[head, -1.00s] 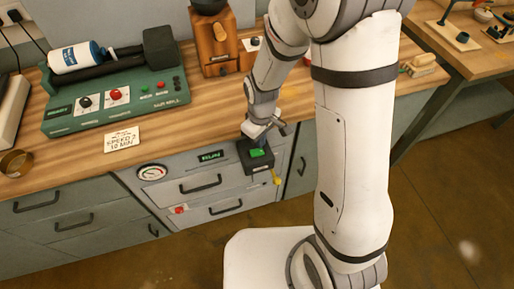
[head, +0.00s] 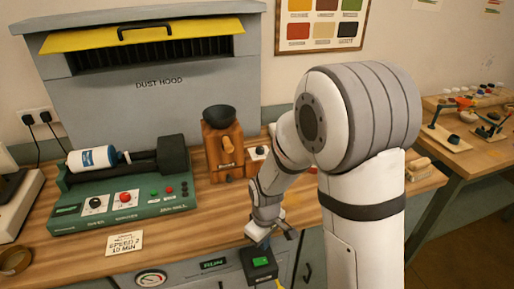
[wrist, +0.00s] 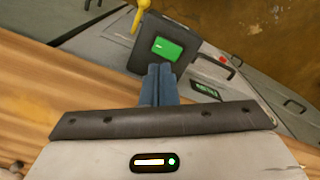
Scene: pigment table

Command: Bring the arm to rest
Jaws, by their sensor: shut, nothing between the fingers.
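My gripper (head: 262,240) hangs at the front edge of the wooden bench, in front of the grey drawer unit. In the wrist view its two blue-grey fingers (wrist: 158,84) are together, with nothing between them. Just beyond the fingertips is a dark box with a green button (wrist: 167,48), which also shows in the head view as a dark box (head: 259,264). A yellow lever (wrist: 141,18) sticks out beside the box. I cannot tell whether the fingertips touch the box.
A green ball mill (head: 125,203) with a white bottle (head: 92,159) stands on the bench (head: 190,226) at left. A wooden grinder (head: 222,145) stands behind my arm. A grey dust hood (head: 160,85) rises at the back. A sign card (head: 125,243) lies near the front edge.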

